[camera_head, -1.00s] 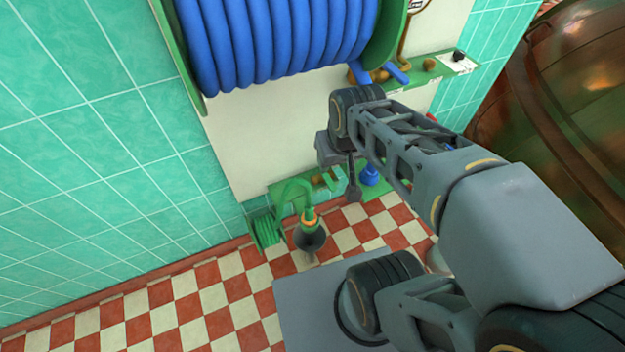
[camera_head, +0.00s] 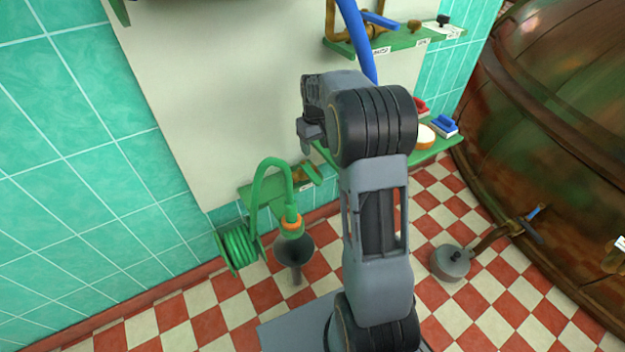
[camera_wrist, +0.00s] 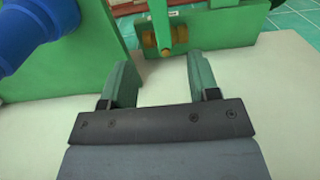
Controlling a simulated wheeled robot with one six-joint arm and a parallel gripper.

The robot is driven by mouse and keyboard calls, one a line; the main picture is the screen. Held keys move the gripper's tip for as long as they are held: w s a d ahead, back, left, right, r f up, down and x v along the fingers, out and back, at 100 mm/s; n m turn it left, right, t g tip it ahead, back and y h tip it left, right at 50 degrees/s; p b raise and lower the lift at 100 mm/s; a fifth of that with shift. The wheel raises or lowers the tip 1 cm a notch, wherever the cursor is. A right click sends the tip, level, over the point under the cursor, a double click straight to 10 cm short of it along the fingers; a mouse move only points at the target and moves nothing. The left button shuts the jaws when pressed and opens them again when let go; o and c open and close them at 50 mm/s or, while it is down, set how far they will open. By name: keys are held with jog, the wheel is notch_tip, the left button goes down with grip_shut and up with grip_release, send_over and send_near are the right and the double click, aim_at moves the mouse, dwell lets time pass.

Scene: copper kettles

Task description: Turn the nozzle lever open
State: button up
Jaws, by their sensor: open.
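I cannot surely tell the nozzle lever. A green nozzle (camera_head: 291,224) with an orange collar hangs at the end of a curved green hose (camera_head: 262,180), above a dark funnel (camera_head: 294,250). A blue lever (camera_head: 381,20) sits on brass pipework at the upper shelf. My gripper (camera_head: 309,131) is in front of the white wall panel, above the lower green shelf and partly hidden by my arm. In the wrist view my gripper (camera_wrist: 164,82) is open, with nothing between its fingers. A green bracket with a brass knob (camera_wrist: 150,40) lies just beyond them.
A ribbed blue form (camera_wrist: 40,30) and a green plate (camera_wrist: 90,50) fill the wrist view's left. The green hose reel (camera_head: 239,248) is low on the wall. A copper kettle (camera_head: 560,120) stands at right, a grey pot (camera_head: 451,262) on the checked floor (camera_head: 480,310).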

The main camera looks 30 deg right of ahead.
aim_at(314, 176)
notch_tip(314, 176, down, 12)
jog(key=b, duration=0.3)
jog(key=shift+f+b, duration=0.2)
jog(key=shift+b, duration=0.15)
